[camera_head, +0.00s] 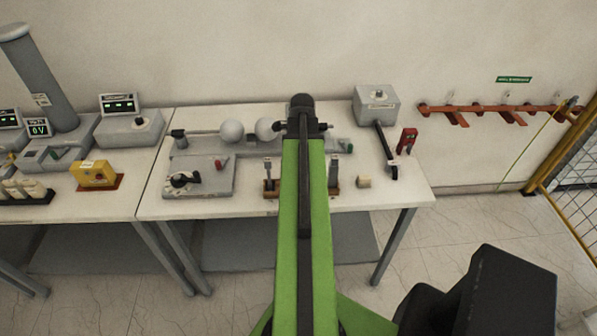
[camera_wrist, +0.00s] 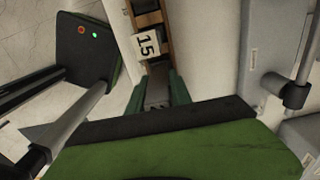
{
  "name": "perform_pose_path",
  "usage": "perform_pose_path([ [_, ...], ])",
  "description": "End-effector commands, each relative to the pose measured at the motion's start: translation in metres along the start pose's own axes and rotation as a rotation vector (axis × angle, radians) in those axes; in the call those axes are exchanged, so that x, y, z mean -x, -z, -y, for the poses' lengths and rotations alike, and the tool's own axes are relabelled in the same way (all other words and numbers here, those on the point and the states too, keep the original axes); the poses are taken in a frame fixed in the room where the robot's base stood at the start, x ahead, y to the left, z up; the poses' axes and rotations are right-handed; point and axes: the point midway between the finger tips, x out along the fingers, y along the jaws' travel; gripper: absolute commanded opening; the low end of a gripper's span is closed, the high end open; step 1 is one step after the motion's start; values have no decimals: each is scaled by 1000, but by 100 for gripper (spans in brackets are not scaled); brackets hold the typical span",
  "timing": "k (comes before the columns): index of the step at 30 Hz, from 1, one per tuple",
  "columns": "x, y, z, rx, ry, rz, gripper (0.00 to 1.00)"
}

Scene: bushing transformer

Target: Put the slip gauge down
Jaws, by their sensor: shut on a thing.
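My gripper (camera_wrist: 158,86) has its two green fingers shut on a grey metal piece (camera_wrist: 157,95), which I take to be the slip gauge. A wooden rack (camera_wrist: 149,19) with dark slots lies just beyond the fingertips in the wrist view. A white tag marked 15 (camera_wrist: 145,45) sits at the near part of the rack. I cannot tell whether the gauge touches the rack. In the head view, my green arm covers the middle of the wooden rack (camera_head: 270,188) and hides the gauge. Upright grey pieces show at both ends of the rack.
The rack stands on a white table (camera_head: 400,190). A grey instrument with two spheres (camera_head: 232,131) is behind it, and a grey box with a knob (camera_head: 198,178) is left. The front right corner is clear.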

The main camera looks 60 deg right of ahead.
Motion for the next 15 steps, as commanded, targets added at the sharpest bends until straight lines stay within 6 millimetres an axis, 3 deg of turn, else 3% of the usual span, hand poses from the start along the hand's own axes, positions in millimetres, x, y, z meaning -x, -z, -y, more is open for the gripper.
perform_pose_path([
  [1,-17,0,0,0,0,0,0],
  [7,-14,-3,0,5,-1,0,0],
  [8,-14,-4,0,6,0,0,27],
  [12,-14,-4,0,7,0,0,45],
  [15,-14,-4,0,7,0,0,47],
])
